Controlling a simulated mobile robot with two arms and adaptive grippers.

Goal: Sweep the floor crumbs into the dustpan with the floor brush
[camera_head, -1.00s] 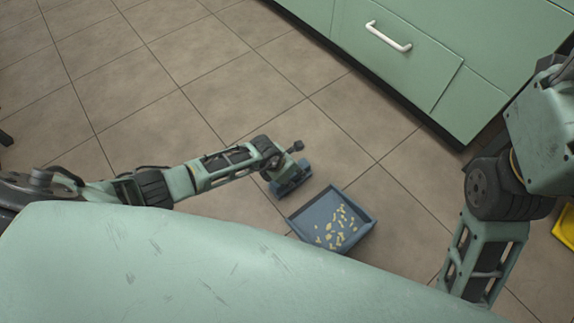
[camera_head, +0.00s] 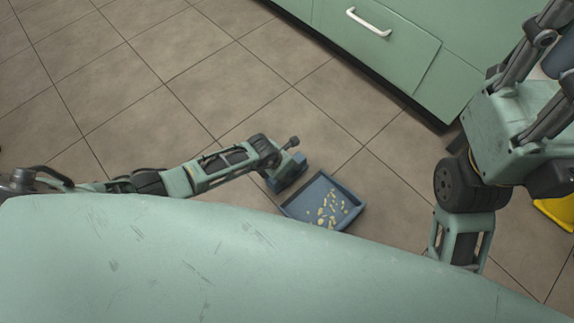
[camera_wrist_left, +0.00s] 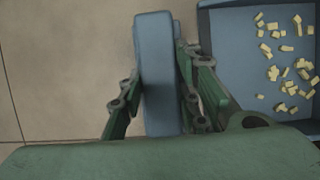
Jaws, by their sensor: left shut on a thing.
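The blue dustpan (camera_head: 345,190) lies on the tiled floor, with several yellow crumbs (camera_head: 330,207) inside it. It also shows at the right of the left wrist view (camera_wrist_left: 228,60), with the crumbs (camera_wrist_left: 290,60) scattered in it. My left gripper (camera_head: 276,176) is low over the floor just left of the dustpan. In the left wrist view its fingers (camera_wrist_left: 160,95) are shut on the blue floor brush (camera_wrist_left: 155,50). The brush (camera_head: 289,173) is beside the dustpan's left side; its bristles are hidden. My right arm stands at the right; its gripper is not clearly visible.
Green cabinets with a white-handled drawer (camera_head: 375,35) stand at the back right. A yellow object (camera_head: 556,212) is at the right edge, partly hidden by my right arm. The floor left of and behind the dustpan is clear, with no crumbs visible there.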

